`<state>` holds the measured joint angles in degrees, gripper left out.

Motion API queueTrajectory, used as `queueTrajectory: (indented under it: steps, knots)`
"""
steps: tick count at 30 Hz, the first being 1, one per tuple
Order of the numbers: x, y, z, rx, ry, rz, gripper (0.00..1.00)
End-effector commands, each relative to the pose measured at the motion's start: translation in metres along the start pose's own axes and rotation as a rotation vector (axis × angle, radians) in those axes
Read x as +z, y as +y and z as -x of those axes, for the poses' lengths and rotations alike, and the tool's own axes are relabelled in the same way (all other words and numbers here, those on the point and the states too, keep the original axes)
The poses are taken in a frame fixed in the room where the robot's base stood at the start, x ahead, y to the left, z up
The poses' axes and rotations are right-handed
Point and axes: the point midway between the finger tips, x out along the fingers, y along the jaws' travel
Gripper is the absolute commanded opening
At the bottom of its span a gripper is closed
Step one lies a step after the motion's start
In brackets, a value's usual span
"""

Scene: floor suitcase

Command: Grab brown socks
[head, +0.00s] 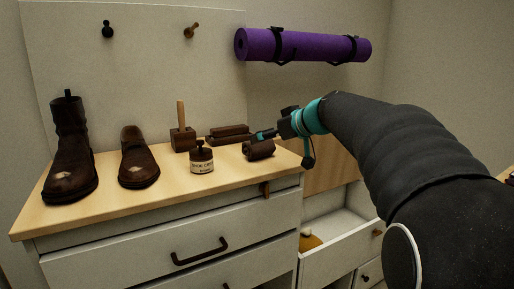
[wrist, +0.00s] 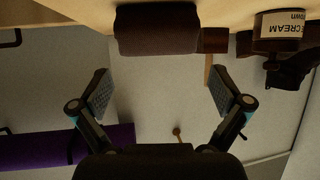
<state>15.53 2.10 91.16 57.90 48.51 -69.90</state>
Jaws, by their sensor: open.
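The brown socks (head: 259,150) look like a dark brown roll lying on the wooden dresser top near its right front edge. In the wrist view, which looks upside down, the roll (wrist: 157,30) sits at top centre. My gripper (head: 268,135) is just behind and above the roll in the head view. In the wrist view my gripper (wrist: 160,88) has its two fingers spread wide with nothing between them. The roll is beyond the fingertips, with a visible gap. The gripper partly covers the roll's top in the head view.
A shoe cream jar (head: 201,161) stands left of the roll; brushes (head: 229,133) and a wooden-handled block (head: 182,139) are behind. A boot (head: 70,150) and shoe (head: 137,160) stand left. A purple mat (head: 300,45) hangs above. An open drawer (head: 340,250) is below right.

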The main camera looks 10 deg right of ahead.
Motion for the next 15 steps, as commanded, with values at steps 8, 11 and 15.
queueTrajectory:
  steps: [8,11,15]
  knots:
    - [0.0,0.001,-0.015,-0.001,-0.001,0.0,1.0]
    - [0.0,0.001,-0.029,-0.002,-0.001,0.0,1.0]
    - [0.001,0.002,-0.048,-0.002,-0.001,0.0,1.0]
